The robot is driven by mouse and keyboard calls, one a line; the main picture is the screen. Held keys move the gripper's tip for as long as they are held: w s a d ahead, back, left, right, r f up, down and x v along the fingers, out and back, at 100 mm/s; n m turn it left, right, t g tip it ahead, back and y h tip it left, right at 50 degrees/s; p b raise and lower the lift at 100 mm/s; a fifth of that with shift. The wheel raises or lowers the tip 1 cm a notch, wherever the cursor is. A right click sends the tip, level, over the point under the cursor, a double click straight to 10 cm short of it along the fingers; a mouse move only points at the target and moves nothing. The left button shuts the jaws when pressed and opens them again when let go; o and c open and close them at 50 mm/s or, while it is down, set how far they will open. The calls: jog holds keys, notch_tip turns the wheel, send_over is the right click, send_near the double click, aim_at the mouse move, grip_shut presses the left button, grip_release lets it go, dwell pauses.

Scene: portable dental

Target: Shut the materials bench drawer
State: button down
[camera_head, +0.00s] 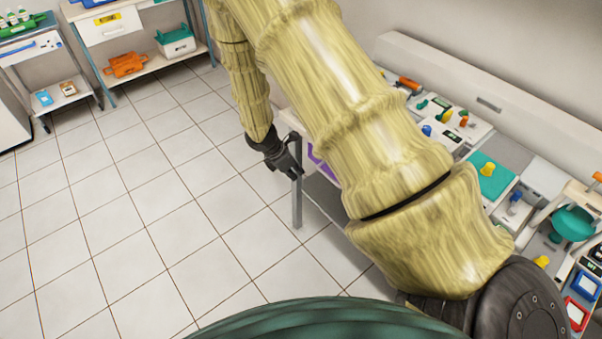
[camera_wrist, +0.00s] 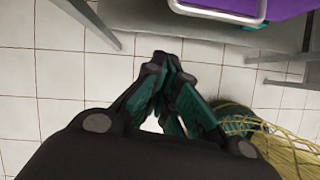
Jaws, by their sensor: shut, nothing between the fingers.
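My gripper (camera_head: 294,170) is shut and empty, hanging low beside the left end of the long bench (camera_head: 284,117) on the right. In the wrist view its fingertips (camera_wrist: 160,60) are together, over the tiled floor. A purple panel (camera_head: 318,158) shows under the bench top, just right of my gripper and mostly hidden by my arm. In the wrist view the purple part (camera_wrist: 290,9) has a pale grey bar-like edge or handle (camera_wrist: 215,13), apart from my fingers. I cannot tell how far this drawer stands out.
A cart (camera_head: 45,48) stands far left. Bench leg (camera_head: 297,202) is near my gripper. Floor at left is clear.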

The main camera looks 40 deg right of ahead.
jog(key=v, duration=0.7)
jog(key=shift+b, duration=0.45)
jog(key=s+a+f+m+y, duration=0.35)
jog(key=s+a+f, duration=0.25)
jog(key=s+f, duration=0.3)
jog(key=s+a+f+m+y, duration=0.2)
jog(key=s+a+f+m, duration=0.35)
jog(key=s+f, duration=0.4)
jog(key=s+a+f+m, duration=0.2)
jog(key=s+m, duration=0.6)
jog(key=s, duration=0.7)
jog(key=shift+s+t, duration=0.3)
